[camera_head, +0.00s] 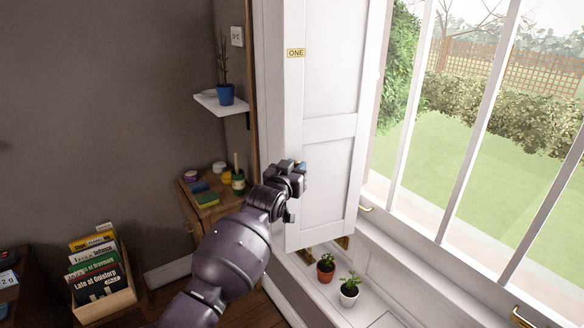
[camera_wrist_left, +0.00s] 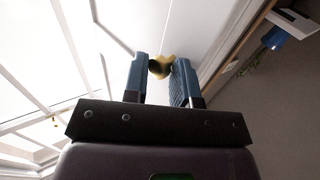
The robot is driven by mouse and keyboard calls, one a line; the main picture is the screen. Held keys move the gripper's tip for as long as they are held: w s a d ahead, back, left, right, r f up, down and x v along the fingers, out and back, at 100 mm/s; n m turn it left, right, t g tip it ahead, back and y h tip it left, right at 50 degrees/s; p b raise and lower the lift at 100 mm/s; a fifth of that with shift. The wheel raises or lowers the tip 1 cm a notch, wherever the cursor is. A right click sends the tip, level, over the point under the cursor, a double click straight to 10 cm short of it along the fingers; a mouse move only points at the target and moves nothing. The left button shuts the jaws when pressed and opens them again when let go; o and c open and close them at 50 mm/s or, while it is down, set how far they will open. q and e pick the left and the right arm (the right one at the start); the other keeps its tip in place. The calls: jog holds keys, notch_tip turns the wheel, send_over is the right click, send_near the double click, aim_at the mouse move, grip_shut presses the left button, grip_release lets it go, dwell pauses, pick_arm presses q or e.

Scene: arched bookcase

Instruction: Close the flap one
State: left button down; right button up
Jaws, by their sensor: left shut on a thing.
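Flap one is a white panelled shutter (camera_head: 331,90) with a small "ONE" label (camera_head: 296,53) near its left edge. It stands partly open, angled beside the window in the head view. In the left wrist view its white face (camera_wrist_left: 150,25) fills the upper middle. My left gripper (camera_head: 297,166) is at the flap's left part, below the label. In the left wrist view its blue fingers (camera_wrist_left: 161,70) are shut on a brass-yellow knob (camera_wrist_left: 160,62) on the flap. The head view mostly hides the knob behind the gripper. My right gripper is not in view.
A sill below the flap holds a red pot (camera_head: 326,268) and a white pot (camera_head: 349,293) with plants. A wall shelf (camera_head: 221,104) with a blue pot (camera_head: 225,94) and a small wooden cabinet (camera_head: 192,222) stand left. A book crate (camera_head: 108,301) is at lower left.

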pick_arm(q)
jog(key=shift+s+d+r, duration=0.25)
jog(key=shift+d, duration=0.2)
jog(key=shift+s+d+r, duration=0.2)
jog(key=shift+d, duration=0.2)
jog(key=c, duration=1.3)
grip_release()
jog(key=o, duration=0.4)
jog(key=shift+w+d+f, duration=0.1)
jog(key=shift+d, duration=0.2)
jog(key=shift+c, duration=0.2)
jog(key=v, duration=1.1)
jog(key=shift+w+a+f, duration=0.2)
jog(key=shift+a+f, duration=0.2)
